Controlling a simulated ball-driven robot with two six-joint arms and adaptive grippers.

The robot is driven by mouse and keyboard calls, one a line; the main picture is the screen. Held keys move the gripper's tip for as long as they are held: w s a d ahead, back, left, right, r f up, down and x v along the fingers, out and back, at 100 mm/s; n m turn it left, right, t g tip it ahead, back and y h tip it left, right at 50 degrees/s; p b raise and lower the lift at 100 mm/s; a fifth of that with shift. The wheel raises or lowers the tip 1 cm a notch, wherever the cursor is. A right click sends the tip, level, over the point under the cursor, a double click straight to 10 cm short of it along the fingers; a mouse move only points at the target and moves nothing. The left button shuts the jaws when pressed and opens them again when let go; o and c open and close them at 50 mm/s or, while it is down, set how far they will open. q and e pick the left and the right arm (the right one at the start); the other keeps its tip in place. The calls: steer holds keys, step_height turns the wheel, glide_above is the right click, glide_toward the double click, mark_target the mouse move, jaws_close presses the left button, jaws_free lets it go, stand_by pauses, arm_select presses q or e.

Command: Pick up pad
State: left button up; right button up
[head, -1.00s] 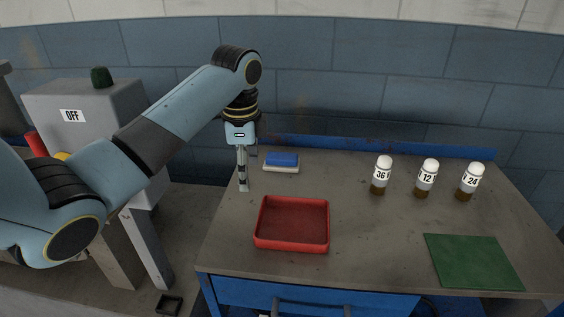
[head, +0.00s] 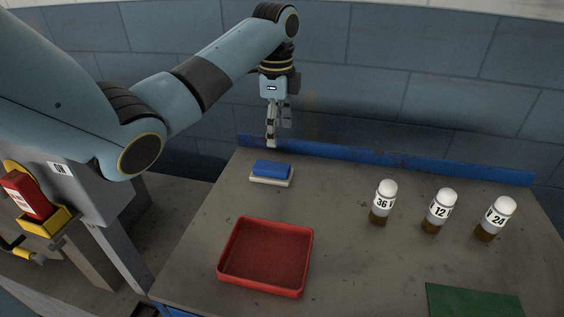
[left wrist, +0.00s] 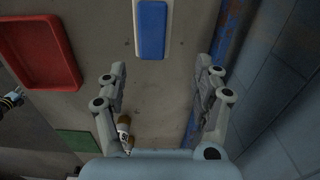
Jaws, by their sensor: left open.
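The pad (head: 271,169), blue on top with a pale layer under it, lies flat near the back left of the table. In the left wrist view, the pad (left wrist: 152,28) shows at the top, beyond the fingertips. My left gripper (head: 279,130) hangs above the back of the table, above and behind the pad and apart from it. In the left wrist view, the left gripper (left wrist: 160,68) has its two fingers wide apart with nothing between them.
A red tray (head: 231,280) lies in front of the pad. Bottles labelled 36 (head: 383,202), 12 (head: 439,211) and 24 (head: 495,219) stand to the right. A green mat (head: 474,302) lies at front right. A low blue ledge (head: 420,167) runs along the back.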

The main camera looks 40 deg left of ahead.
mark_target(272, 166)
arm_select(q)
steer(key=f, duration=0.2)
steer(key=s+f, duration=0.1)
steer(key=shift+f, duration=0.4)
steer(key=shift+w+f, duration=0.15)
steer(key=shift+f, duration=0.15)
steer(key=f, duration=0.2)
steer(key=s+f, duration=0.1)
steer(key=f, duration=0.1)
steer(key=shift+s+a+f, duration=0.1)
steer(key=shift+a+f, duration=0.1)
steer(key=shift+f, duration=0.4)
arm_select(e)
steer(key=shift+s+a+r, duration=0.2)
steer(key=shift+s, duration=0.5)
arm_select(q)
steer(key=shift+c, duration=0.4)
arm_select(e)
steer(key=shift+s, duration=0.1)
